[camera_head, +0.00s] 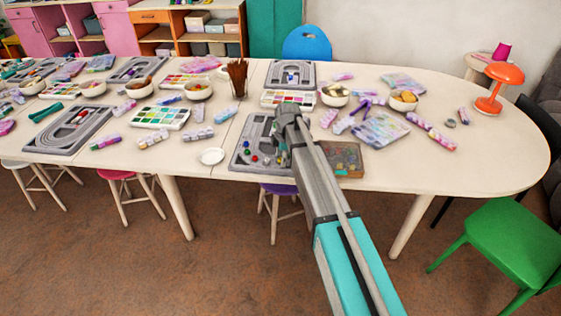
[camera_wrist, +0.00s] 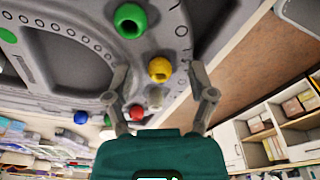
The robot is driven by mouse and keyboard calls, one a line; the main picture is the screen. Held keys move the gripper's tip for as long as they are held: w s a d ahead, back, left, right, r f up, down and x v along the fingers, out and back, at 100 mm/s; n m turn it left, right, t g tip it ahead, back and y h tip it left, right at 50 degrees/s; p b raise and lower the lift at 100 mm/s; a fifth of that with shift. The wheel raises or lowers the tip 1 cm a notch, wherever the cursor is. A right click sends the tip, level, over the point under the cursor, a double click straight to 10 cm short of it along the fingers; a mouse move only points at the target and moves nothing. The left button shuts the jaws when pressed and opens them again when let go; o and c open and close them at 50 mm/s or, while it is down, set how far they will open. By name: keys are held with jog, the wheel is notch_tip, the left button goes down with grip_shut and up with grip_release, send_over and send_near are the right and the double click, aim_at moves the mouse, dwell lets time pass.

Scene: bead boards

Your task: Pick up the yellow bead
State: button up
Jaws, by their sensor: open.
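The yellow bead (camera_wrist: 160,69) sits on the grey bead board (camera_wrist: 215,20), near the board's edge, in the wrist view. My gripper (camera_wrist: 158,76) is open, with one finger on each side of the yellow bead and a gap to both. Nothing is held. In the head view my gripper (camera_head: 284,145) is over the right part of the grey bead board (camera_head: 240,163) at the table's front edge. My arm hides part of that board, and I cannot make out the yellow bead there.
Close by on the board are a green bead (camera_wrist: 130,20), a red bead (camera_wrist: 136,112), a blue bead (camera_wrist: 81,117) and a pale bead (camera_wrist: 157,97). A divided box of beads (camera_head: 343,158) lies right of my arm. A white dish (camera_head: 211,156) stands left of the board.

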jog(key=c, duration=0.8)
jog(key=shift+c, duration=0.2)
jog(key=shift+r, duration=0.15)
jog(key=shift+r+p, duration=0.95)
jog(key=shift+p, duration=0.15)
jog(key=s+d+r+p, duration=0.1)
jog(key=s+r+p, duration=0.9)
jog(key=s, duration=0.4)
jog(key=shift+d+r+p, duration=0.15)
jog(key=shift+r+p, duration=0.25)
jog(key=shift+r, duration=0.3)
